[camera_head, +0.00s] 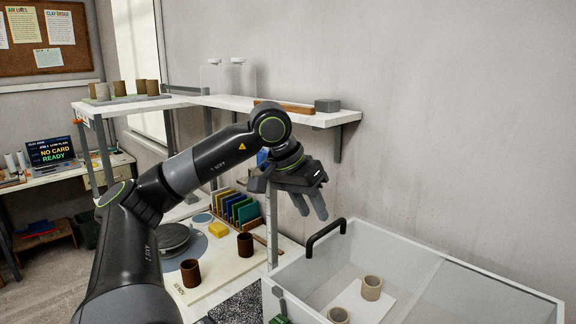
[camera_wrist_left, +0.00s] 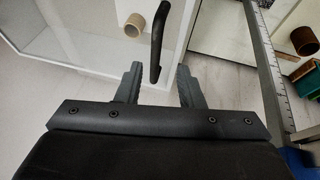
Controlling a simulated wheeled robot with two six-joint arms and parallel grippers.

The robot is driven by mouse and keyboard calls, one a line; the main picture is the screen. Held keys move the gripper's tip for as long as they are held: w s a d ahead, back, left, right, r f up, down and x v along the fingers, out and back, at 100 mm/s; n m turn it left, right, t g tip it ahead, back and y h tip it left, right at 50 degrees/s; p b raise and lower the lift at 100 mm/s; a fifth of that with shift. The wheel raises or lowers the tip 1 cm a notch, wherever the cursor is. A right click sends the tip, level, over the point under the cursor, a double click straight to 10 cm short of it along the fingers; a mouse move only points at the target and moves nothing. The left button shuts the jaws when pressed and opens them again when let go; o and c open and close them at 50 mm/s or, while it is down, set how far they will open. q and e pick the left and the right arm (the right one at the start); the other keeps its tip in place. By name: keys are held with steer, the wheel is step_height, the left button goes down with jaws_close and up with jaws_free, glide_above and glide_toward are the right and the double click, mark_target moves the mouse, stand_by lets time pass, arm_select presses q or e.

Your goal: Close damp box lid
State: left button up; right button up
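The damp box (camera_head: 345,290) is a pale, see-through-walled box at the lower right of the head view. A black curved handle (camera_head: 326,238) stands at its left rim; it also shows in the wrist view (camera_wrist_left: 159,42). A clear panel (camera_head: 490,290), seemingly the lid, covers the right part; how far it reaches is hard to tell. My left gripper (camera_head: 310,204) points down above and left of the handle, apart from it. In the wrist view its fingers (camera_wrist_left: 160,86) are spread and empty, with the handle's end appearing between them. My right gripper is out of view.
Two clay cups (camera_head: 371,288) (camera_head: 338,315) stand inside the box. Left of it, a worktable holds brown cups (camera_head: 245,244) (camera_head: 190,273), a turntable (camera_head: 174,239) and a rack of coloured cards (camera_head: 238,207). A wall shelf (camera_head: 285,110) is behind my arm.

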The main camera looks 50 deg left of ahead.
arm_select(q)
steer(key=v, duration=1.3)
steer(key=shift+s, duration=0.1)
